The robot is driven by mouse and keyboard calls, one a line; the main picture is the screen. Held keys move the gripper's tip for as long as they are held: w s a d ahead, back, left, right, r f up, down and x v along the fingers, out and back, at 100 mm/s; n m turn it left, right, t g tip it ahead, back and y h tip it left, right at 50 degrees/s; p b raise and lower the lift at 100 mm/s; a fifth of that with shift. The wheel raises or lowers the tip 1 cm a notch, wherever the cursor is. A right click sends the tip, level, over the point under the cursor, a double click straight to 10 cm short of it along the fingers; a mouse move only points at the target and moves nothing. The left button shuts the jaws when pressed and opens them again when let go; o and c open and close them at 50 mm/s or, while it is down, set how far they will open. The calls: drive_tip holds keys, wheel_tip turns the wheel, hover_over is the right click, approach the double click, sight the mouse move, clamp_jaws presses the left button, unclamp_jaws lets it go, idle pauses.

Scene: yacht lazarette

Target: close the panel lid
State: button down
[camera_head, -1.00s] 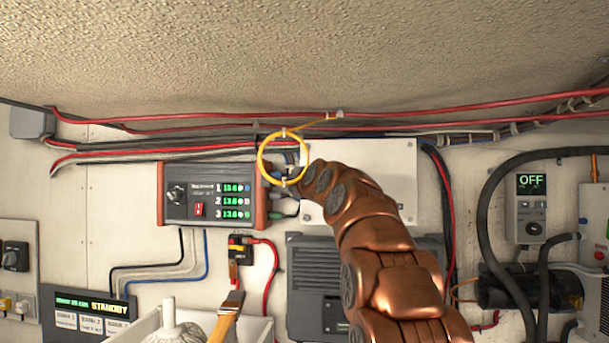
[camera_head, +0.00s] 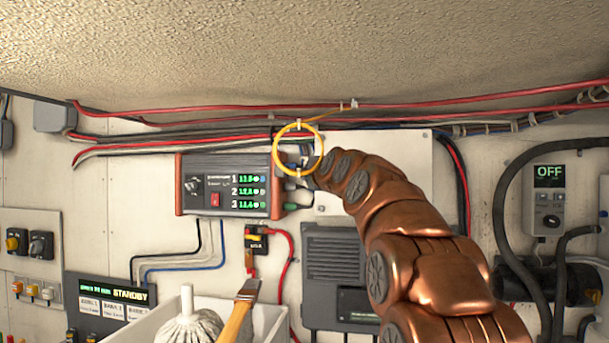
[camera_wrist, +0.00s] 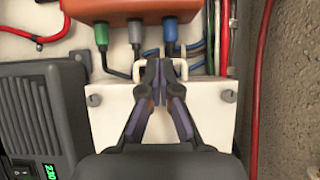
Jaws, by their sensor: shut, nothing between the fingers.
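A white rectangular panel (camera_head: 408,155), which looks like the lid, is on the wall right of a grey and red device. My arm covers much of it. In the wrist view the panel (camera_wrist: 110,125) has a round fastener near each side and a pale U-shaped piece, like a handle, at its upper edge. I cannot tell whether the panel is fully flat on the wall. My gripper (camera_wrist: 159,68) is shut and empty, its fingertips between the two arms of the U-shaped piece. Contact is unclear.
The device (camera_head: 230,185) has coloured plugs and cables close to my fingertips. A yellow ring (camera_head: 298,150) hangs there. A dark grey box (camera_head: 335,265) sits below the panel. Red and black cables run above. A white bin (camera_head: 270,315) with a brush (camera_head: 238,310) is in front.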

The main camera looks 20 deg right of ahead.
drive_tip(key=s+a+b, duration=0.3)
drive_tip(key=s+a, duration=0.1)
drive_tip(key=s, duration=0.4)
drive_tip(key=shift+s+a, duration=0.2)
drive_tip(key=shift+s, duration=0.15)
drive_tip(key=shift+f, duration=0.1)
drive_tip(key=s+a+f+n+g+y, duration=0.1)
drive_tip(key=s+a+f+n+g, duration=0.25)
drive_tip(key=f, duration=0.85)
drive_tip(key=s+a+f+n+g+y, duration=0.1)
drive_tip(key=s+a+f+n+g, duration=0.25)
drive_tip(key=f, duration=0.75)
drive_tip(key=s+a+f+n+g+y, duration=0.1)
drive_tip(key=s+a+f+n+g, duration=0.25)
drive_tip(key=f, duration=0.85)
drive_tip(key=s+a+f+n+g, duration=0.1)
drive_tip(key=s+f+n+g, duration=0.3)
drive_tip(key=s+f, duration=0.6)
drive_tip(key=s+a+f+n+g+h, duration=0.1)
drive_tip(key=s+f+n+g, duration=0.3)
drive_tip(key=s+f, duration=0.7)
drive_tip(key=s+g, duration=0.1)
drive_tip(key=s, duration=0.8)
drive_tip(key=shift+f+n, duration=0.3)
drive_tip(key=shift+n, duration=0.05)
drive_tip(key=shift+w+a, duration=0.1)
